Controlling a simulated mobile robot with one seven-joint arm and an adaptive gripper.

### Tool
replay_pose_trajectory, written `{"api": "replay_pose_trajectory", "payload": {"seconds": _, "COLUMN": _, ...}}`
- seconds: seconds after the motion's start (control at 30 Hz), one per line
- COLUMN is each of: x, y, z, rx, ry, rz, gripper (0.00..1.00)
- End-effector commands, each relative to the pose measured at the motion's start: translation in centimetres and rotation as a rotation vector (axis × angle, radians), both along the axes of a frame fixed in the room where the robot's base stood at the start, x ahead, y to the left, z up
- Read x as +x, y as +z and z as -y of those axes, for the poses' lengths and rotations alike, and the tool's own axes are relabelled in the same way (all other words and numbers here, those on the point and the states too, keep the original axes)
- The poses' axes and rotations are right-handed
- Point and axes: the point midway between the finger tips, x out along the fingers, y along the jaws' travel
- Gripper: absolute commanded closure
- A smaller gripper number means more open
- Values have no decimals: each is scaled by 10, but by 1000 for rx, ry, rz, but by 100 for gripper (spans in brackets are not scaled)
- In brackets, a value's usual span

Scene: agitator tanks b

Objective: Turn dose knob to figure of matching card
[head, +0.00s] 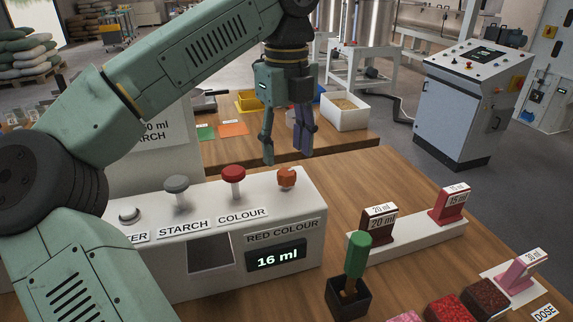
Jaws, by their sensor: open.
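The dosing box has a small orange-red knob (287,177) at the right end of its top. Its front carries the label RED COLOUR and a lit display (277,257) reading 16 ml. A red card (450,203), apparently reading 15 ml, stands at the right end of a white rack. A dark brown card (379,222) reading 20 ml stands at its left end. A pink card (522,269), apparently 30 ml, stands on a separate plate near a DOSE label. My gripper (286,157) is open and empty, pointing down just above the knob. I cannot tell whether it touches it.
Red (232,182), grey (176,191) and pale (129,215) mushroom buttons stand left of the knob. A green-handled tool (358,255) stands in a black cup.

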Motion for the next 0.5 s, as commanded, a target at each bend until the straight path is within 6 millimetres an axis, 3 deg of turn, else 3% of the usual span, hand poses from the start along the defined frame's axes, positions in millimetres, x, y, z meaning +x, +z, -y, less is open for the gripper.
{"api": "replay_pose_trajectory", "payload": {"seconds": 0.23, "x": 0, "y": -38, "z": 0, "rx": -1, "ry": -1, "rz": -2, "gripper": 50}}
{"api": "replay_pose_trajectory", "payload": {"seconds": 0.5, "x": 0, "y": -51, "z": 0, "rx": -1, "ry": -1, "rz": 0, "gripper": 50}}
